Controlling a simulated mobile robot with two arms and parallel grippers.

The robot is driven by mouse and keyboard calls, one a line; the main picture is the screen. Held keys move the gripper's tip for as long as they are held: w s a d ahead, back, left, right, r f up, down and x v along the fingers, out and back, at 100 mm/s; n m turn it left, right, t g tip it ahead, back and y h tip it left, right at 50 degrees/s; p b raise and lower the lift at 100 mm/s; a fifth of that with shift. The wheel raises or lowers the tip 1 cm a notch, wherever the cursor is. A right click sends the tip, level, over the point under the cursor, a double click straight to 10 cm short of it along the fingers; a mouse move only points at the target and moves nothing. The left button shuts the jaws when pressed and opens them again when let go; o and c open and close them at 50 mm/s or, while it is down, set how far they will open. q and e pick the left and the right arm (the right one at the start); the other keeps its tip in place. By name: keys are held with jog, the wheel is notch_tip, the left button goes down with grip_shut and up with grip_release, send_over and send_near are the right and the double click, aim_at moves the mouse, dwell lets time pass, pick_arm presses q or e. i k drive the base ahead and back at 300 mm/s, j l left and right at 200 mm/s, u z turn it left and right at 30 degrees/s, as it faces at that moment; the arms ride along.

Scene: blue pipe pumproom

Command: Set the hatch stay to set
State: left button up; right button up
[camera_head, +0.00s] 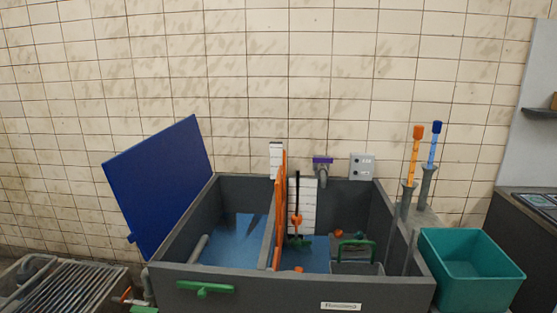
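A large blue panel (160,185), which looks like the hatch, stands raised and tilted at the left side of a grey tank (290,289). A small blue tab sticks out at its lower left edge. I cannot tell for sure which part is the hatch stay. A grey bar (199,249) lies along the inside of the tank's left wall, below the panel. A green handle (205,288) sits on the tank's front face. Neither of my grippers is in view.
A grey basket with a green handle (356,247) sits inside at right. A teal bin (470,269) stands right of the tank, a grated tray (62,287) at left. Two upright tools stand in holders at the right.

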aim_at(203, 288)
jog(key=j+z, duration=0.15)
jog(key=j, duration=0.85)
jog(key=i+j+z, duration=0.15)
jog(key=j, duration=0.8)
jog(key=k+j+z, duration=0.1)
jog(key=j, duration=0.9)
jog(key=k+j+z, duration=0.15)
jog(key=j, duration=0.8)
jog(key=i, duration=0.1)
